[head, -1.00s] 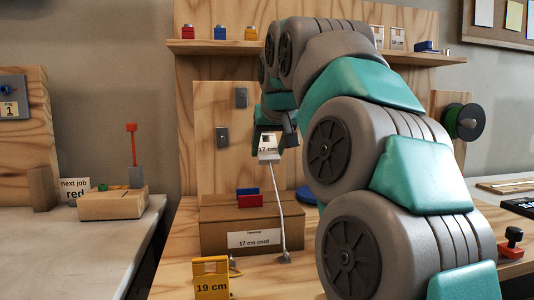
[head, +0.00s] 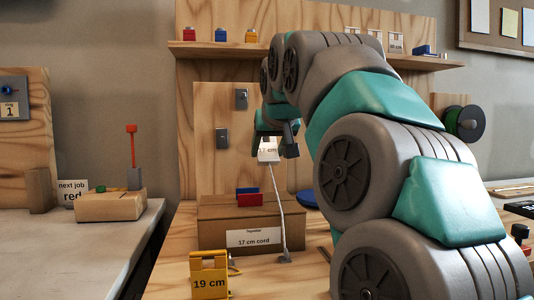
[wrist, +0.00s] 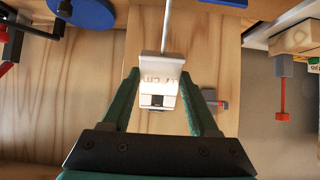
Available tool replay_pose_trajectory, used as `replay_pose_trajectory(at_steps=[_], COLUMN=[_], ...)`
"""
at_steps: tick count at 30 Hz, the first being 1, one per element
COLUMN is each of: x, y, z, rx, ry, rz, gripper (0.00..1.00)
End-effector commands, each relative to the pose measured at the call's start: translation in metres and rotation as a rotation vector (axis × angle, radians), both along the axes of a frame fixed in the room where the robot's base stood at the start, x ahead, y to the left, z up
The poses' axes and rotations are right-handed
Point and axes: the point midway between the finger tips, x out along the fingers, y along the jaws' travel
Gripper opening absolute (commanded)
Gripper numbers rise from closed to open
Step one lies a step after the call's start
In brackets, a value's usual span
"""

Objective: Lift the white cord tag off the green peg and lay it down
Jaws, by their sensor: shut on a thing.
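The white cord tag (head: 268,152), marked 17 cm, is held upright in front of the wooden board. My gripper (head: 274,138) is shut on it; in the wrist view the tag (wrist: 160,82) sits between my two green fingers (wrist: 158,98). A pale cord (head: 277,205) runs from the tag down to a small grey piece (head: 285,257) on the bench. I cannot make out the green peg; my gripper and arm cover part of the board.
A cardboard box (head: 215,215) labelled 17 cm cord stands below the tag, with blue and red pieces (head: 249,199) on top. A yellow 19 cm tag (head: 209,280) stands at the front.

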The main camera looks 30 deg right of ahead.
Motion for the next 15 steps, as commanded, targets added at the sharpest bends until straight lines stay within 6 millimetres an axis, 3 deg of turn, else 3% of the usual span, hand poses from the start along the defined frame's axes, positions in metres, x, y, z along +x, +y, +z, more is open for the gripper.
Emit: replay_pose_trajectory(at_steps=[15], x=[0.0022], y=[-0.0003], z=[-0.006], rx=[-0.02], ry=[-0.066], rz=[0.001], gripper=[0.0])
